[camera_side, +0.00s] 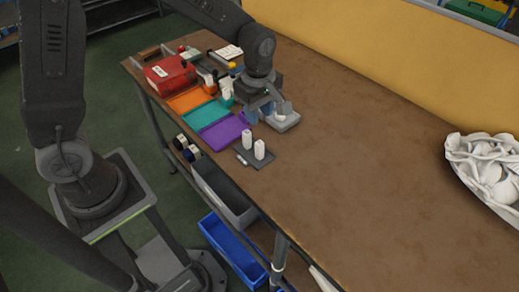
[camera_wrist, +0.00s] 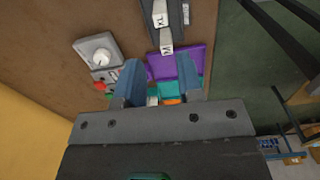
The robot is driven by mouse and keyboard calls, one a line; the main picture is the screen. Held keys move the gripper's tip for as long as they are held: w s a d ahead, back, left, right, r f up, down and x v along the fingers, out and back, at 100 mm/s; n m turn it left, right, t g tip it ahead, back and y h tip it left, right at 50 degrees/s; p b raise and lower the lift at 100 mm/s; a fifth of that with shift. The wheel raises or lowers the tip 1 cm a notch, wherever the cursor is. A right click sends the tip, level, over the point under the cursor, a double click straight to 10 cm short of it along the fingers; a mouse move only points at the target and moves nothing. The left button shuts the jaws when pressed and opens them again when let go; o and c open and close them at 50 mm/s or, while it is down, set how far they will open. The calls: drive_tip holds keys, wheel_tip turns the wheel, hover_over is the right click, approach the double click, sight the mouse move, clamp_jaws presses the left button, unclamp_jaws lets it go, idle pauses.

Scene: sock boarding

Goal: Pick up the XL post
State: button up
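Two white posts stand on a dark grey plate (camera_side: 268,162) near the table's front edge. In the wrist view the XL post (camera_wrist: 160,14) is at the top edge, and the M post (camera_wrist: 166,40) is just below it, nearer my gripper. In the side view the XL post (camera_side: 259,150) appears to be the right one and the M post (camera_side: 247,140) the left one; labels cannot be read there. My gripper (camera_wrist: 160,82) is open, its two blue fingers apart with nothing between them. In the side view my gripper (camera_side: 260,111) hangs behind the posts.
A grey box with a white dial (camera_wrist: 100,57) and a red button sits beside my gripper. Purple (camera_side: 224,132), teal (camera_side: 206,115) and orange (camera_side: 190,100) mats lie left of it, with a red case (camera_side: 170,76) beyond. A white pile (camera_side: 487,165) lies far right. The table's middle is clear.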

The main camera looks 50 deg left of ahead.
sight(259, 151)
wheel_tip(259, 151, down, 14)
drive_tip(key=shift+d+f, duration=0.1)
drive_tip(key=shift+f, duration=0.05)
clamp_jaws()
idle(0.7)
